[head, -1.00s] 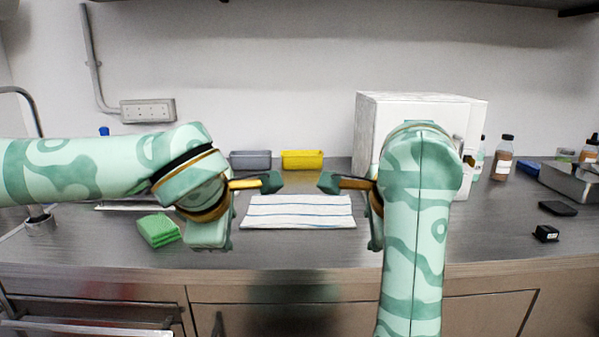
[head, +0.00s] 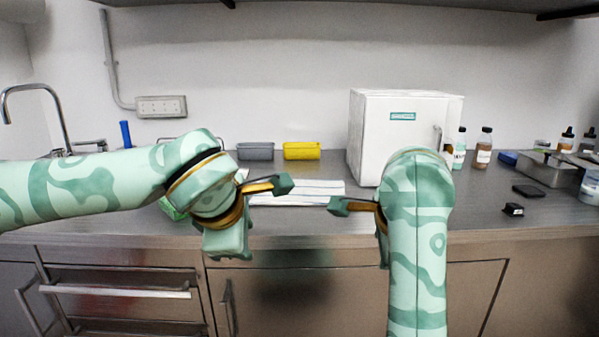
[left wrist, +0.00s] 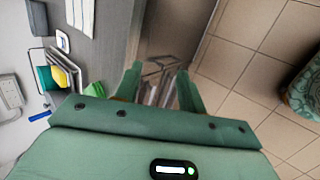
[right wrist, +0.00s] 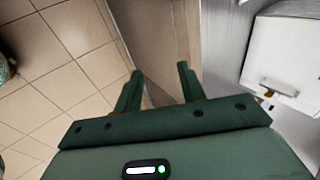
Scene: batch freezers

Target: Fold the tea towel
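The tea towel (head: 310,187) is white with blue stripes. It lies flat on the steel counter in the middle of the head view, its left part hidden behind my left gripper. A piece of it also shows at the top of the left wrist view (left wrist: 80,12). My left gripper (head: 283,185) is in front of the towel and overlaps it in the picture; its fingers (left wrist: 160,85) are apart and empty. My right gripper (head: 340,205) is by the towel's near right corner in the picture. Its fingers (right wrist: 160,85) are also apart and empty.
A grey bin (head: 255,151) and a yellow bin (head: 301,151) stand behind the towel. A white freezer box (head: 398,125) stands right of it, with bottles (head: 483,150) beyond. A green sponge (head: 172,209) is mostly hidden behind my left arm. The counter's front edge (head: 310,242) is below the grippers.

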